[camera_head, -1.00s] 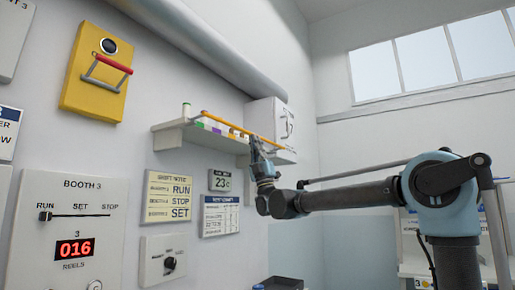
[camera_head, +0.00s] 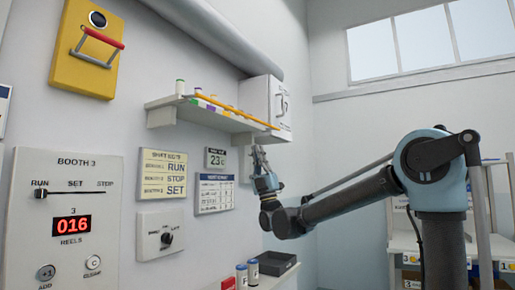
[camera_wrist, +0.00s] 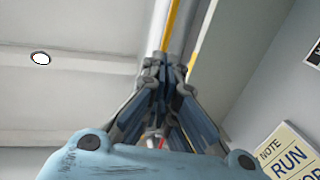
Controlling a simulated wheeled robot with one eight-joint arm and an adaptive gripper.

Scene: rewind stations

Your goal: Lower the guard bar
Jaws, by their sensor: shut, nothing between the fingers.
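A yellow-orange bar (camera_head: 235,111) runs along the front of the wall shelf (camera_head: 196,119), above its ledge. A red bar (camera_head: 103,38) on grey side arms stands out from a yellow wall box (camera_head: 80,68), below a round black button. The frames do not settle which one is the guard bar. My gripper (camera_head: 257,149) is shut and empty, pointing up just below the shelf's right end. In the wrist view my gripper (camera_wrist: 166,66) points toward the shelf underside, and part of the yellow-orange bar (camera_wrist: 171,24) shows beyond the fingertips. Any contact is not visible.
Small bottles stand on the shelf, and a white cabinet (camera_head: 262,100) hangs at its right end. Below are the Booth 3 panel (camera_head: 68,235), a knob box (camera_head: 161,234) and wall notes. A dark tray (camera_head: 274,263) sits low. Open air lies around my arm.

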